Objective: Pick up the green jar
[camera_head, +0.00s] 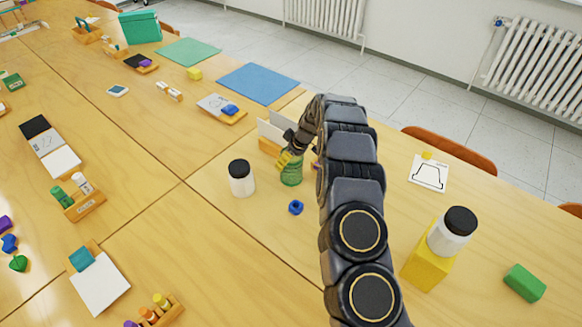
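The green jar (291,175) stands on the wooden table near the centre of the head view. It looks like translucent green glass or plastic, and its upper part is partly hidden by my gripper. My arm comes in from the lower right. I cannot tell from this view whether the fingers are closed on the jar or only around or beside it.
A white jar with a black lid (241,178) stands left of the green jar. A small blue piece (296,207) lies in front. A wooden holder with white cards (270,146) is close behind. At right, another black-lidded jar (452,231) stands by a yellow block (428,258).

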